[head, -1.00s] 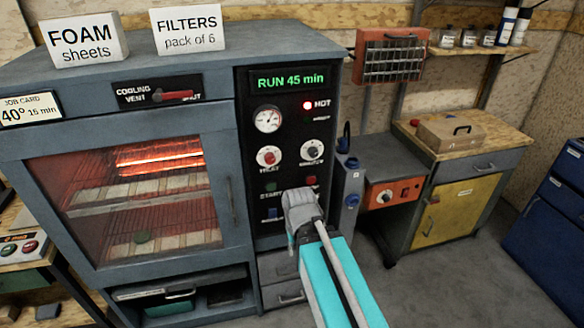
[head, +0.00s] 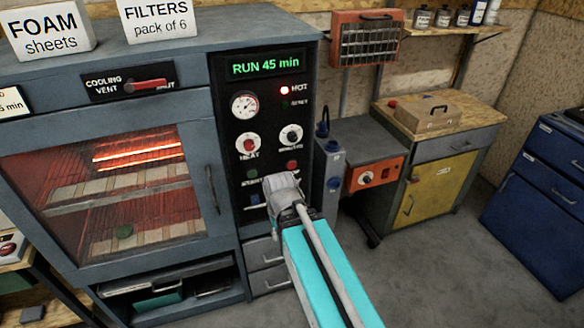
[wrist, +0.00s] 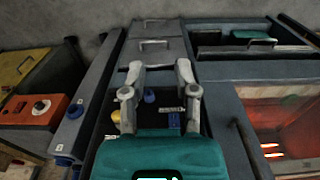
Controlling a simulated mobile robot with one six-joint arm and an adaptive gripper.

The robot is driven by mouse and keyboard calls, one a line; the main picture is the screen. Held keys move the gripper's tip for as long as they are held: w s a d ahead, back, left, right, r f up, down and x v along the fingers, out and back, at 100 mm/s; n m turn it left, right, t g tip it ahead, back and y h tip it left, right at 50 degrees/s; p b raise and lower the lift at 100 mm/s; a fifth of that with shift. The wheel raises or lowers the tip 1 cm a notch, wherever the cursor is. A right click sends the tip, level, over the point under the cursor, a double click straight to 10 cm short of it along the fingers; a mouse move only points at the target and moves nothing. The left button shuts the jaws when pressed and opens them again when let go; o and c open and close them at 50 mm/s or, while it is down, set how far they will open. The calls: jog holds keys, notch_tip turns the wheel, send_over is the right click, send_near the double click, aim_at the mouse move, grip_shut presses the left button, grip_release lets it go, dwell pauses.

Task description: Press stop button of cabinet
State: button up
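The cabinet (head: 228,230) is a blue-grey oven-like unit with a black control panel (head: 267,205) on its right. A red button (head: 291,166) sits low on the panel, right of a green button (head: 252,173) labelled START; the red one's label is hidden. My gripper (head: 280,181) is in front of the panel's lower part, just below the red button in the head view; contact cannot be told. In the wrist view my gripper (wrist: 160,68) has its two fingers apart with nothing between them.
The display (head: 266,65) reads RUN 45 min, and the HOT lamp (head: 284,90) is lit. The door handle (head: 212,190) stands out left of the panel. A grey column (head: 330,178) and a low bench (head: 372,148) stand close on the right. Open floor lies front right.

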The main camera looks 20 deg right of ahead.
grip_shut()
dwell(1.1)
